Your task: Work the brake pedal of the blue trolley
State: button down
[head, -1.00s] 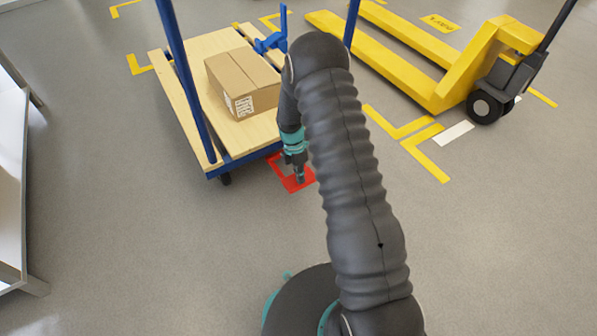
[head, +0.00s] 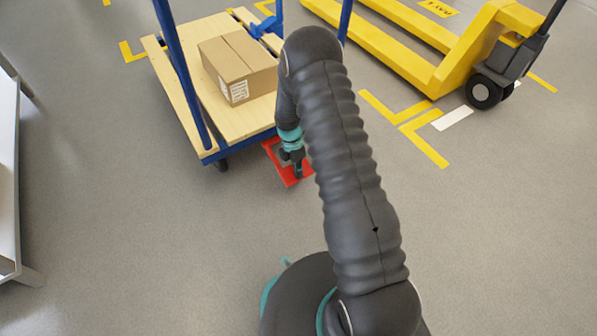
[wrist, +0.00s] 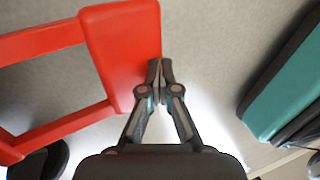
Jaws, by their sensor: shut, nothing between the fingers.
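The blue trolley (head: 207,158) stands at the upper left in the head view, with a wooden deck and blue uprights. Its red brake pedal (head: 272,147) juts out low from the near right side. In the wrist view the pedal is a red frame with a wide end plate (wrist: 120,45). My gripper (head: 298,170) is low at the pedal, partly covering it in the head view. In the wrist view my gripper (wrist: 160,68) is shut and empty, its tips beside the plate's right edge. I cannot tell whether they touch it.
A cardboard box (head: 238,67) sits on the deck. A yellow pallet truck (head: 455,65) stands at the upper right, near yellow floor marks (head: 425,145). A white shelf or table (head: 8,180) is at the left edge. The grey floor in front is clear.

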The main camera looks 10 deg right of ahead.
jog(key=shift+f, duration=0.15)
jog(key=s+d+r+p, duration=0.1)
jog(key=s+r+p, duration=0.2)
jog(key=r, duration=1)
jog(key=shift+s+d+r+p, duration=0.15)
jog(key=shift+s+r+p, duration=0.2)
jog(key=shift+r+p, duration=0.1)
jog(key=shift+f, duration=0.1)
